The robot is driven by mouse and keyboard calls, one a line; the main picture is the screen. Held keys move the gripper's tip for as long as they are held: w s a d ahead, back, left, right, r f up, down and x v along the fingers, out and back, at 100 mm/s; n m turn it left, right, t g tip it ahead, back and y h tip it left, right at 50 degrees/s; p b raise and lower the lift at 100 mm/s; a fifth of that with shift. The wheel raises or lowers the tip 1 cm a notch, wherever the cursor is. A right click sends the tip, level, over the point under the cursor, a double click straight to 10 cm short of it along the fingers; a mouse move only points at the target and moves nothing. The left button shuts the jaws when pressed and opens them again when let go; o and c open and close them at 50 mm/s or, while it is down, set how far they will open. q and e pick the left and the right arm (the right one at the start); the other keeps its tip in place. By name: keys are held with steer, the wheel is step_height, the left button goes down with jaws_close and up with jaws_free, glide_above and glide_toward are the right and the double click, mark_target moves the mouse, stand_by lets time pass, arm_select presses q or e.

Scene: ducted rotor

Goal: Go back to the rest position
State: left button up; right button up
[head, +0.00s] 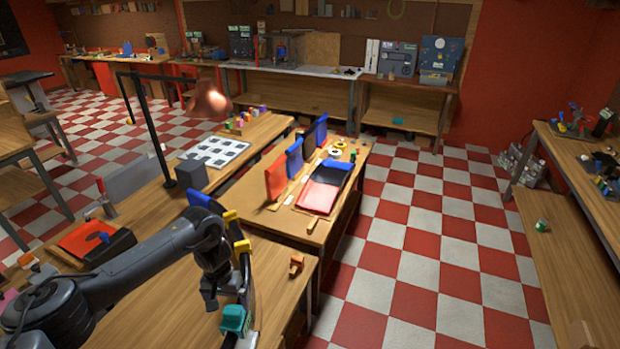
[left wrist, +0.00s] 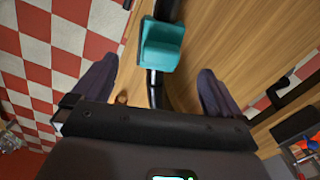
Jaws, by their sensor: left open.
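My left gripper (head: 222,292) is over the near wooden bench in the head view. In the left wrist view its two dark fingers (left wrist: 158,92) are wide apart, with nothing clamped between them. A teal block (head: 233,318) sits on a thin black curved frame (head: 250,290) beside the gripper. In the left wrist view the teal block (left wrist: 162,45) and the black frame (left wrist: 154,85) lie beyond the fingers, in the gap between them. Yellow pieces (head: 242,246) show higher on the frame. My forearm and wrist hide part of it. My right gripper is not in view.
A small orange-brown piece (head: 296,262) lies on the near bench (head: 190,300). A lamp (head: 208,102) stands behind. The checkered floor right is open.

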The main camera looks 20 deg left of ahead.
arm_select(q)
steer(key=s+d+f+g, duration=0.3)
steer(key=s+f, duration=0.7)
steer(key=f, duration=0.2)
steer(key=s+d+f+m+g+h, duration=0.1)
steer(key=s+d+f+g+h, duration=0.1)
steer(key=s+d+f, duration=0.8)
steer(key=s+d+h, duration=0.4)
steer(key=s+d, duration=0.9)
steer(key=d, duration=0.3)
steer(key=s+d+r+t+h, duration=0.2)
steer(key=d, duration=0.4)
steer(key=s+d+r+t+h, duration=0.1)
steer(key=s+d+r, duration=0.1)
steer(key=d, duration=0.4)
steer(key=w+a+r+n+t+y, duration=0.2)
steer(key=w+a+r+t+y, duration=0.1)
steer(key=w+a+r+t, duration=0.55)
steer(key=a+r+m+g+y, duration=0.1)
steer(key=a+r+m+y, duration=0.1)
steer(key=a, duration=0.7)
steer(key=a+r+m+g+y, duration=0.1)
steer(key=a+r+m+y, duration=0.2)
steer(key=a, duration=0.7)
step_height(320, 180, up, 2)
steer(key=shift+s+r+g+y, duration=0.1)
steer(key=shift+s+g+y, duration=0.05)
steer(key=shift+g+y, duration=0.25)
